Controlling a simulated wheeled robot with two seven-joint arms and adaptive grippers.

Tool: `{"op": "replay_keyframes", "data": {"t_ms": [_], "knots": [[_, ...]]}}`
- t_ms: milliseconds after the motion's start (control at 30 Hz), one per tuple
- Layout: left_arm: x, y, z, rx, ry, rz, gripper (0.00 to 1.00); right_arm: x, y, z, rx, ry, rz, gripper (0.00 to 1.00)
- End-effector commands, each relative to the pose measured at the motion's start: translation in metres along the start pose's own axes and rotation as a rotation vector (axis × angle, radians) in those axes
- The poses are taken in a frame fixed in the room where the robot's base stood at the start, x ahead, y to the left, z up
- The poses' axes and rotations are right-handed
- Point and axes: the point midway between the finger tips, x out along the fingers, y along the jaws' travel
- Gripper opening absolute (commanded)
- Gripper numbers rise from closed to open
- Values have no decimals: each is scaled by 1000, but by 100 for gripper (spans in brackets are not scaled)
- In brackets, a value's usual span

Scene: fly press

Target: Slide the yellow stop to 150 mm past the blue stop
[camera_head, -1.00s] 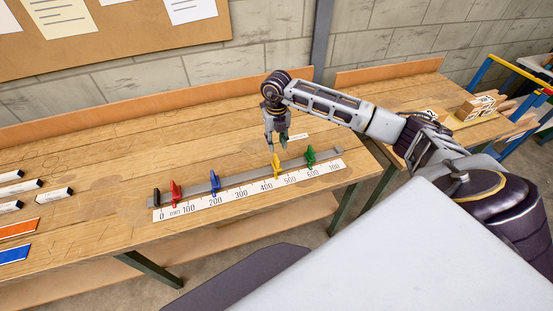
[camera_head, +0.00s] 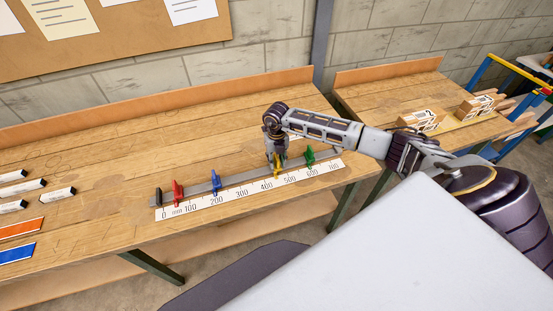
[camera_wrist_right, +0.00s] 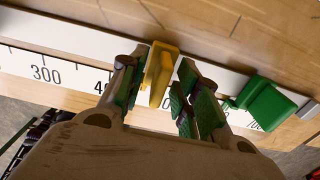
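The yellow stop (camera_head: 277,170) sits on the grey rail (camera_head: 245,178), between the 400 and 500 marks of the white scale (camera_head: 237,196). The blue stop (camera_head: 215,181) is on the rail to its left, near 200. My right gripper (camera_head: 275,158) is down at the yellow stop. In the right wrist view, its green-padded fingers (camera_wrist_right: 160,95) stand open on either side of the yellow stop (camera_wrist_right: 162,65). The left finger is close to the stop, and a gap shows on the right. Whether either finger touches is unclear. My left gripper is not in view.
The green stop (camera_head: 309,155) is on the rail just right of my right gripper; it also shows in the right wrist view (camera_wrist_right: 266,103). The red stop (camera_head: 177,192) is near the zero end. Labelled blocks lie at the far left. The bench behind the rail is clear.

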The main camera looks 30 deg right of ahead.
Motion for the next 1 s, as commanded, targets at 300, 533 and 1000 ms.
{"op": "replay_keyframes", "data": {"t_ms": [300,533,1000], "knots": [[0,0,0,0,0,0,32,1,0,0,0,0,0,23],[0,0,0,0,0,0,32,0,0,0,0,0,0,0],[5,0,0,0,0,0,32,1,13,0,-2,-1,3,0]]}}
